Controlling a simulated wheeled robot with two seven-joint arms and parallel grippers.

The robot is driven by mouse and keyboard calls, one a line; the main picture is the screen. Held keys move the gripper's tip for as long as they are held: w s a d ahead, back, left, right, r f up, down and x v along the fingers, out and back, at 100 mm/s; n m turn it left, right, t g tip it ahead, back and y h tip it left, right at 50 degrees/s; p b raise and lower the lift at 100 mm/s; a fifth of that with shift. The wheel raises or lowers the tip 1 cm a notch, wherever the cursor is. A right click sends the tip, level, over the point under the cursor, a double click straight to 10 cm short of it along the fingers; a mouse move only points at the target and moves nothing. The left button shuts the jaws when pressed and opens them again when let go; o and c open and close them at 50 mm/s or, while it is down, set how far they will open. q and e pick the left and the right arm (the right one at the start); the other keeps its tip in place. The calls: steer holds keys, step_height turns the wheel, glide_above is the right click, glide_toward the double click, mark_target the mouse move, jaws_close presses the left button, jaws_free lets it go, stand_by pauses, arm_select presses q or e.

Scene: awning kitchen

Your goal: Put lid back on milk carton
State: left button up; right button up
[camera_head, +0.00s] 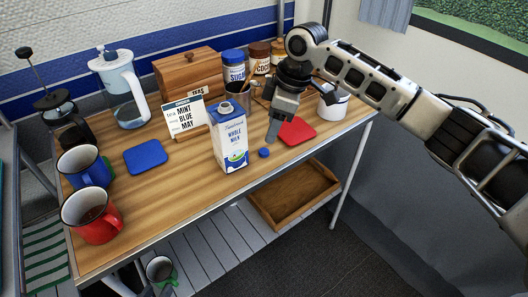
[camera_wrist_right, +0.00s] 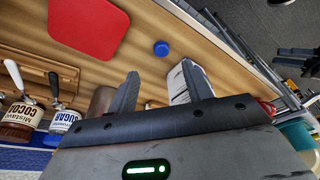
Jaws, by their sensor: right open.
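The milk carton (camera_head: 231,148), white and blue with "Whole Milk" on its front, stands upright near the table's front edge. It shows partly in the right wrist view (camera_wrist_right: 177,86), behind a finger. The small round blue lid (camera_head: 264,153) lies on the table just right of the carton; in the right wrist view the lid (camera_wrist_right: 161,48) lies beyond the fingertips. My right gripper (camera_head: 273,134) points down, right of the carton and behind the lid, apart from the lid. Its jaws (camera_wrist_right: 157,68) are open with nothing held. My left gripper is not in view.
A red mat (camera_head: 296,131) lies right of the gripper. Behind stand a utensil cup (camera_head: 238,99), a sugar jar (camera_head: 233,68) and a menu sign (camera_head: 186,117). A blue mat (camera_head: 145,157) and red mug (camera_head: 92,214) are left. The table front left of the carton is clear.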

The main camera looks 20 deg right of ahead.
mark_target(265, 151)
steer(key=shift+w+a+f, duration=0.1)
steer(key=shift+a+f, duration=0.05)
steer(key=shift+f, duration=0.5)
steer(key=shift+s+x, duration=0.15)
steer(key=shift+x, duration=1.15)
steer(key=shift+s+x, duration=0.1)
steer(key=shift+x, duration=1.2)
steer(key=c, duration=1.1)
